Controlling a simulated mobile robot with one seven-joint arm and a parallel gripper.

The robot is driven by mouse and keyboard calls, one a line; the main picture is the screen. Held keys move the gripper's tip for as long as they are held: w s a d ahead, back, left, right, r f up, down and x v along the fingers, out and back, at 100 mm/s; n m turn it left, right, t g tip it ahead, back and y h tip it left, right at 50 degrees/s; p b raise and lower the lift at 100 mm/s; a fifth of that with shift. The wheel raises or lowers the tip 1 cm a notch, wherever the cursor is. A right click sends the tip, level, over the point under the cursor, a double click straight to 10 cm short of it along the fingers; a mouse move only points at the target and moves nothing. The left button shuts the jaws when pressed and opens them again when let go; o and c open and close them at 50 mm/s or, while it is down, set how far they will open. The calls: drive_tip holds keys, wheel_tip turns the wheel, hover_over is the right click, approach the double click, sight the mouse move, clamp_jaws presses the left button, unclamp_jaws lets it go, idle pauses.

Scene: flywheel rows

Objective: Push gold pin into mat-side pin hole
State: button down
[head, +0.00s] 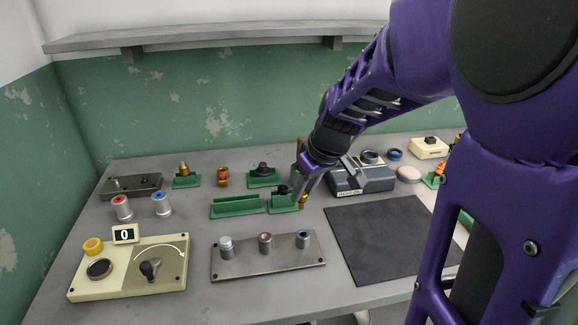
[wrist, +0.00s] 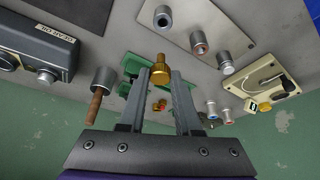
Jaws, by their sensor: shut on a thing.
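My gripper (head: 305,187) is shut on the gold pin (head: 303,201), held above the table just behind the plate. In the wrist view the gold pin (wrist: 159,68) sits between the fingertips, its wide round end showing. The metal plate (head: 245,266) carries three upright posts. The post nearest the mat (head: 303,240) has a dark top; the middle post (head: 265,243) has a red ring; the far-left post (head: 226,246) has a pale top. The pin is apart from all three. Which opening is the mat-side hole is too small to confirm. The dark mat (head: 390,240) lies right of the plate.
Green holders (head: 237,207) stand behind the plate. A grey box (head: 362,181) is behind the mat. A cream panel (head: 128,270) with a knob is at left. A grey cylinder with a brown rod (wrist: 100,82) is beside the fingers in the wrist view. The mat is clear.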

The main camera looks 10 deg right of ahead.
drive_tip(key=shift+s+d+f, duration=0.1)
drive_tip(key=shift+s+d, duration=0.1)
drive_tip(key=shift+s, duration=0.25)
drive_tip(key=shift+f+b, duration=2.75)
drive_tip(key=shift+f, duration=0.15)
drive_tip(key=shift+f, duration=1.9)
wheel_tip(320, 180, up, 3)
drive_tip(key=shift+r+p, duration=0.15)
drive_tip(key=shift+p, duration=0.65)
